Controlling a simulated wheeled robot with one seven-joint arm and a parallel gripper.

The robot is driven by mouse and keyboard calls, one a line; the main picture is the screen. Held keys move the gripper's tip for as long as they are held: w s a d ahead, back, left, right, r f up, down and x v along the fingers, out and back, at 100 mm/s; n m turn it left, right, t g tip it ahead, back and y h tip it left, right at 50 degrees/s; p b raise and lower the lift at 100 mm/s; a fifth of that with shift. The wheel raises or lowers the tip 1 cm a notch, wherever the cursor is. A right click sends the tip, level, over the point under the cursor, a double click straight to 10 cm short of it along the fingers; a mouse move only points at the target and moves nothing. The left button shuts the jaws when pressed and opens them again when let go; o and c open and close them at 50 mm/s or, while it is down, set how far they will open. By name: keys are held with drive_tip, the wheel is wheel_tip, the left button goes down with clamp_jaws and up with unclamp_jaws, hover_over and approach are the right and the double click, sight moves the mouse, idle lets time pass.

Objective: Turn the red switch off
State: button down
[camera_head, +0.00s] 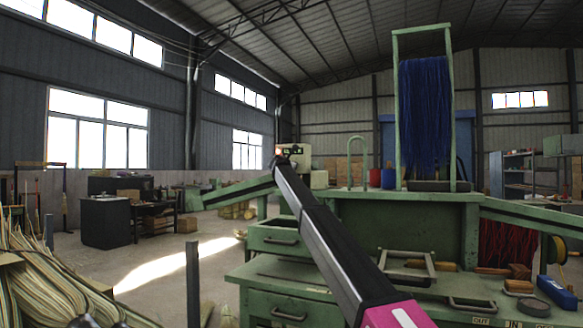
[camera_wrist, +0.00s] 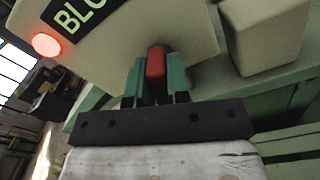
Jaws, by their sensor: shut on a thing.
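The red switch (camera_wrist: 156,61) sticks out from a pale beige box, seen in the wrist view (camera_wrist: 195,30). My gripper (camera_wrist: 156,74) has its two green fingers shut on the switch, one on each side. The lower part of the switch is hidden between the fingers. A round red lamp (camera_wrist: 46,45) glows on the box, left of the switch, beside a dark label with green letters. In the head view the box (camera_head: 301,158) stands at the far end of my arm; the switch and fingers are too small to tell there.
A second beige block (camera_wrist: 262,35) stands close to the right of the gripper. Below it is a green machine (camera_head: 400,225) with drawers, carrying a tall frame of blue bristles (camera_head: 425,110). A dark cabinet (camera_head: 105,222) is at the left; open floor lies between.

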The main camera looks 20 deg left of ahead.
drive_tip(key=m, duration=0.7)
drive_tip(key=shift+w+d, duration=0.1)
drive_tip(key=shift+w, duration=0.15)
drive_tip(key=m, duration=0.6)
drive_tip(key=shift+m, duration=0.4)
drive_tip(key=c, duration=1.1)
unclamp_jaws()
drive_tip(key=shift+f, duration=0.1)
drive_tip(key=shift+f, duration=0.15)
drive_tip(key=shift+w+d+f, duration=0.1)
drive_tip(key=shift+w+f, duration=0.05)
drive_tip(key=shift+s, duration=0.2)
